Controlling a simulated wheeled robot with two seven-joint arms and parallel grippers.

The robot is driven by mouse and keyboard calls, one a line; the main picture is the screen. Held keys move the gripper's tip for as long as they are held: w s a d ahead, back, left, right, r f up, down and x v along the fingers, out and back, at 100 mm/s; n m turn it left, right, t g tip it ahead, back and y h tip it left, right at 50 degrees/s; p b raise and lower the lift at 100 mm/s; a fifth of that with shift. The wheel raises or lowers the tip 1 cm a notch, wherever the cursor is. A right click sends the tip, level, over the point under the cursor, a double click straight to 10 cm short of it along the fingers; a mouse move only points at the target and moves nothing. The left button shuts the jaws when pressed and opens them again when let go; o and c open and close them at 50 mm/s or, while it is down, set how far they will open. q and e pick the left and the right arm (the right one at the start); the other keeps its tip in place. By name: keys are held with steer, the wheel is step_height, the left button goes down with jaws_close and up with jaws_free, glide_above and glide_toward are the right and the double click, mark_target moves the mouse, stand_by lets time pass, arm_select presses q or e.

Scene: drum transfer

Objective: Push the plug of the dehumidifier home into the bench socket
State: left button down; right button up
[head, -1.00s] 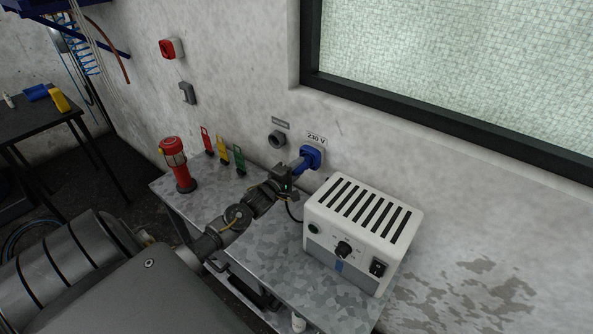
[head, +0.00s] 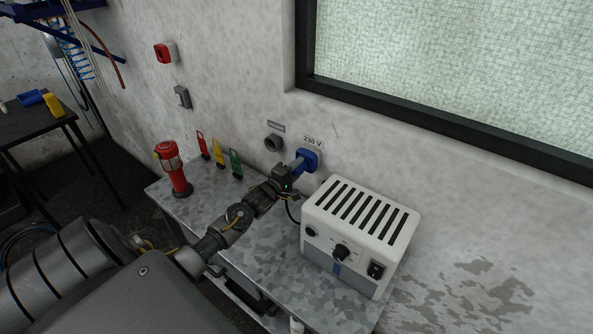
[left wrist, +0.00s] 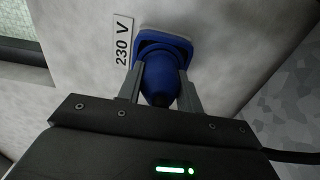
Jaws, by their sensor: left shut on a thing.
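The blue bench socket (head: 311,156) is on the wall under a "230 V" label; it also shows in the left wrist view (left wrist: 178,42). The blue plug (left wrist: 160,80) points at the socket and its front meets the socket opening. How deep it sits cannot be told. My left gripper (head: 291,174) is shut on the plug, with one finger on each side, as the left wrist view (left wrist: 160,92) shows. The white dehumidifier (head: 360,235) stands on the metal bench to the right, its dark cable (head: 291,210) near the gripper. My right gripper is not in view.
The bench top (head: 262,255) is clear in front of the dehumidifier.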

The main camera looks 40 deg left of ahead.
arm_select(q)
steer(key=c, duration=0.9)
jaws_free()
steer(key=shift+w, duration=0.1)
steer(key=shift+o, duration=0.2)
steer(key=s+b, duration=0.2)
steer(key=s, duration=0.9)
steer(key=shift+d, duration=0.15)
steer(key=shift+w, duration=0.1)
